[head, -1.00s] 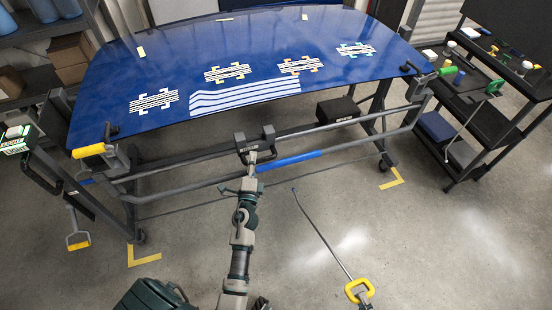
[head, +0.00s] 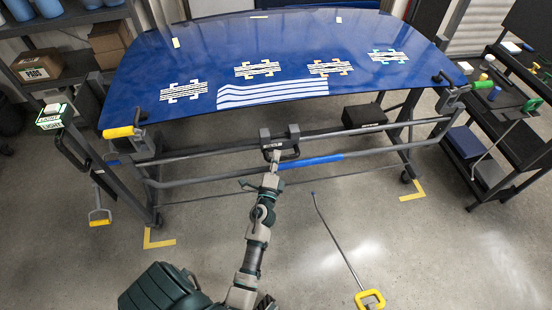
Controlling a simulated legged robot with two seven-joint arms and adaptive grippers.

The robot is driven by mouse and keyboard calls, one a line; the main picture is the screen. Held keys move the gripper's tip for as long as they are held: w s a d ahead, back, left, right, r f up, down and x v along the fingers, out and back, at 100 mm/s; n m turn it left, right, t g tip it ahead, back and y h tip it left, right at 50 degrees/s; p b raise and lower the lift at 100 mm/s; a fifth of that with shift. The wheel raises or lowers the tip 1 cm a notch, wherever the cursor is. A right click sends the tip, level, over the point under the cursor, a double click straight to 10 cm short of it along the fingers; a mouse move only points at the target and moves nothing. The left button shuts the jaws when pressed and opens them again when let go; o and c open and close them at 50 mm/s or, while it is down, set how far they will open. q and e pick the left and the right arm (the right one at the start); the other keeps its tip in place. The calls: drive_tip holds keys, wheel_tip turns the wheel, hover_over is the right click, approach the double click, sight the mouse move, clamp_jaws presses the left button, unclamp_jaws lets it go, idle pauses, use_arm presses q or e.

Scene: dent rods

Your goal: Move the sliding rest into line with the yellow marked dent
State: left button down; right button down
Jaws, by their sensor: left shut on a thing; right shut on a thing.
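The sliding rest (head: 280,143), a dark two-post carriage with a handle, sits on the grey front rail (head: 350,129) below the blue panel (head: 220,50). My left gripper (head: 275,160) is shut on its handle. The yellow marked dent (head: 257,69) is the second marking from the left; the rest appears slightly right of it in the picture. Orange (head: 330,67) and green (head: 388,56) marked dents lie further right. My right gripper (head: 368,307), mostly cut off at the bottom edge, is shut on the yellow handle (head: 370,299) of a long rod (head: 340,245).
A lower bar with a blue section (head: 312,160) runs under the rail. A black box (head: 364,116) is beneath the panel.

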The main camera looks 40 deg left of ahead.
use_arm(q)
drive_tip(key=shift+d+f, duration=0.15)
drive_tip(key=shift+f, duration=0.4)
drive_tip(key=c, duration=1)
unclamp_jaws()
drive_tip(key=shift+s, duration=0.1)
drive_tip(key=shift+c, duration=0.2)
drive_tip(key=shift+r, duration=0.25)
use_arm(e)
drive_tip(key=shift+d, duration=0.1)
use_arm(q)
drive_tip(key=shift+d+r, duration=0.1)
drive_tip(key=shift+r, duration=0.1)
